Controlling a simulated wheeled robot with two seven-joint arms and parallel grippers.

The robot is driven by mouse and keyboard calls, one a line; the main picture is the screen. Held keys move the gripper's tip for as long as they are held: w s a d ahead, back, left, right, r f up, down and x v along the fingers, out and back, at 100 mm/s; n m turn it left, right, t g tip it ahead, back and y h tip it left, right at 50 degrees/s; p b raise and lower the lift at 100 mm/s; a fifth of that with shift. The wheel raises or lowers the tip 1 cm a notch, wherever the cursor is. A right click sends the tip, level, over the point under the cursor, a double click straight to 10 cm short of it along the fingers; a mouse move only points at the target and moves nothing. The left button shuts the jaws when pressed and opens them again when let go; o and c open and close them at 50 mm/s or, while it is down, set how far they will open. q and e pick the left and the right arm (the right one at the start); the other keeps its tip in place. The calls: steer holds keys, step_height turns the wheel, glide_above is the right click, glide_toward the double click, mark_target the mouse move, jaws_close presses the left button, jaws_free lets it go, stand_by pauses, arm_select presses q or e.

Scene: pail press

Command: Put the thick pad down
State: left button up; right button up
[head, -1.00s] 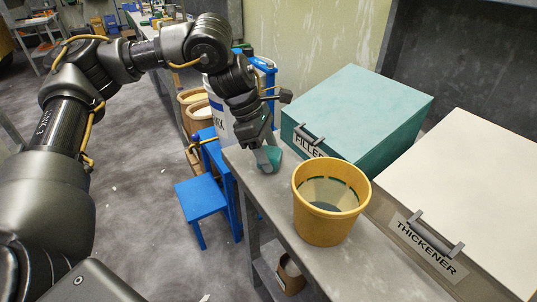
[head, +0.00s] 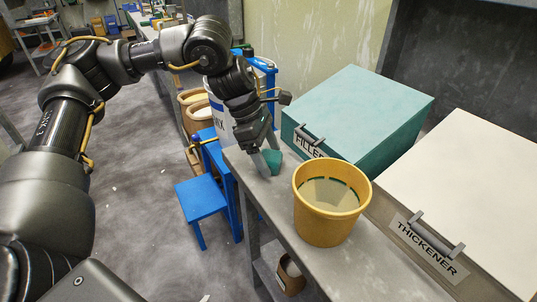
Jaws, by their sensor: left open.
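A small teal block (head: 274,161), which I take to be the thick pad, rests on the grey bench near its left edge. My left gripper (head: 266,160) points down at it from above; its jaws are open, with a grey finger on the block's left side. The gripper partly hides the block, and I cannot tell whether they touch. A yellow pail (head: 325,228) stands upright on the bench to the right, with a pale inside and a broken dark green line around it. My right gripper does not show.
A teal filler bin (head: 362,105) and a cream-topped thickener bin (head: 470,185) line the bench's back. A blue chair-like frame (head: 203,199) stands on the floor left of the bench (head: 345,270). The bench front beyond the pail is clear.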

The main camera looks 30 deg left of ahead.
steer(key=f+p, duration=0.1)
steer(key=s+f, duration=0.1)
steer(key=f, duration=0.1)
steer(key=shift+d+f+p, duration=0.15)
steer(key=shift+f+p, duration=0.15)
steer(key=shift+p, duration=0.05)
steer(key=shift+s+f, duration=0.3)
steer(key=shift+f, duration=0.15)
arm_select(q)
steer(key=v, duration=1.1)
steer(key=shift+r, duration=0.35)
steer(key=shift+s+a, duration=0.1)
steer(key=shift+a, duration=0.05)
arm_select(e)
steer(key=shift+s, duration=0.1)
